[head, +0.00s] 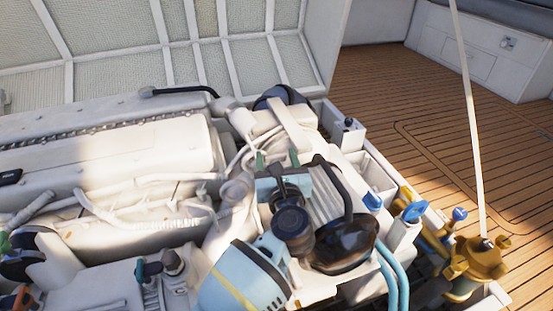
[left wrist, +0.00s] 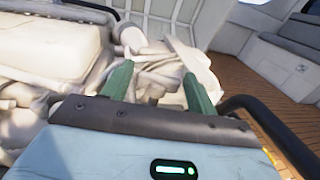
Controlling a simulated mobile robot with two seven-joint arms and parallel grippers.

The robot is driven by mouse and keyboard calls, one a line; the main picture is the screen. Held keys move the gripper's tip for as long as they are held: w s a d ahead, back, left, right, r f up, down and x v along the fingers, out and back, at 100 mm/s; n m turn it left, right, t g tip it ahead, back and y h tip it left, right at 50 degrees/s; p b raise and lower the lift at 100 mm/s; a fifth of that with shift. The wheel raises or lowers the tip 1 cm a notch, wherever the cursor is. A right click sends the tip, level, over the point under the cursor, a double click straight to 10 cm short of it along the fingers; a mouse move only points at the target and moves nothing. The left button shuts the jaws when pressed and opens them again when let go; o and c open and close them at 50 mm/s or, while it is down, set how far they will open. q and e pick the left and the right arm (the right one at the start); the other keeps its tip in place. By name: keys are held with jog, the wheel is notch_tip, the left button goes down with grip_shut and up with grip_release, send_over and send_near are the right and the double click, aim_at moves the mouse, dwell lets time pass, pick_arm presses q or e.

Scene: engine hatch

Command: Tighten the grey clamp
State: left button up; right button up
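My left gripper (head: 277,156) is over the engine, with its two green fingers pointing away from me. The fingers also show in the left wrist view (left wrist: 157,70), spread wide apart with nothing held between them. Beyond and between them in that view are pale engine hoses and fittings (left wrist: 150,85), none visibly touched by the fingers. I cannot single out the grey clamp for sure among these pale parts. A round pale grey fitting (head: 237,188) sits just left of the gripper in the head view. My right gripper is not in view.
The large white engine (head: 120,160) fills the left. The raised hatch lid (head: 150,45) stands behind it. At the right are blue-handled valves (head: 414,212) and a brass-coloured strainer (head: 480,258). A pale upright rod (head: 468,100) rises there. The wooden deck (head: 420,90) beyond is clear.

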pick_arm(q)
jog(key=c, duration=0.6)
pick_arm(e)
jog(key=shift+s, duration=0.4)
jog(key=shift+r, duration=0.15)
